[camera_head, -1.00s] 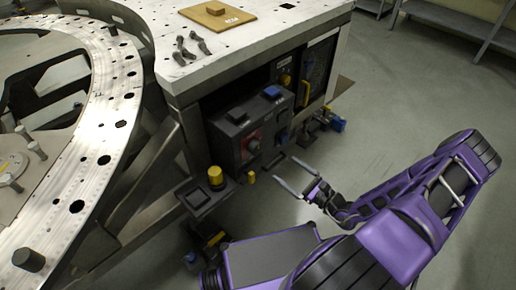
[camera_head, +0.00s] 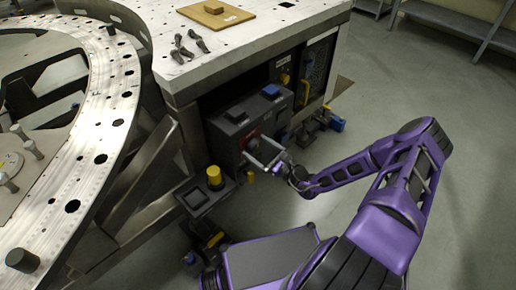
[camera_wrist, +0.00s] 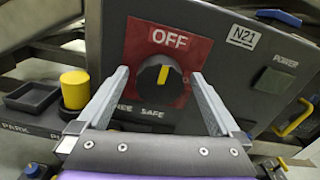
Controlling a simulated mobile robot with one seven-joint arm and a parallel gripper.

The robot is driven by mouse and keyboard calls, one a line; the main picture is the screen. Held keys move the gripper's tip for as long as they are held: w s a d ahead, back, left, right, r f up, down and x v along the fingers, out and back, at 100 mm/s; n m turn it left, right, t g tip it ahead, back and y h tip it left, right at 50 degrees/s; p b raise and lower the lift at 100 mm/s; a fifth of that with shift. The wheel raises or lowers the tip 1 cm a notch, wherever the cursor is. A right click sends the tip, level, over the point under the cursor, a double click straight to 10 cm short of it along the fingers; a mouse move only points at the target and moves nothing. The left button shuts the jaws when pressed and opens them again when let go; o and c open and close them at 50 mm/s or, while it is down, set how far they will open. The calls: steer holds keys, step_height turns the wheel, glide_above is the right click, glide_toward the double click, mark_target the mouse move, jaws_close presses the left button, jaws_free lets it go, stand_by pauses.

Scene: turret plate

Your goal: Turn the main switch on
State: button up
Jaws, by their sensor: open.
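The main switch is a round black knob with a yellow pointer line (camera_wrist: 160,74) on a red plate (camera_wrist: 187,49) marked OFF, in the wrist view. The pointer stands nearly upright, toward the OFF label. In the head view the red plate and knob are mostly hidden behind my gripper (camera_head: 260,156). My gripper is open, its two grey fingers pointing at the panel, one on each side of the knob. In the wrist view the fingertips (camera_wrist: 158,74) flank the knob with gaps showing; I cannot tell whether they touch the plate.
A grey control box (camera_head: 232,126) carries the switch. A yellow cylinder (camera_head: 214,177) stands beside a small black tray (camera_head: 196,197) at lower left. The worktable (camera_head: 250,42) overhangs the box.

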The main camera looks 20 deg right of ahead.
steer(key=c, duration=1.3)
steer(key=shift+c, duration=0.2)
steer(key=shift+m, duration=0.4)
steer(key=m+p, duration=0.1)
steer(key=m, duration=0.2)
steer(key=shift+m, duration=0.4)
steer(key=m+p, duration=0.1)
steer(key=m, duration=0.3)
steer(key=shift+d+m, duration=0.15)
steer(key=shift+m, duration=0.15)
steer(key=m, duration=0.4)
steer(key=shift+f, duration=0.1)
steer(key=m, duration=0.4)
steer(key=shift+m, duration=0.3)
steer(key=shift+f+m, duration=0.1)
steer(key=shift+m, duration=0.2)
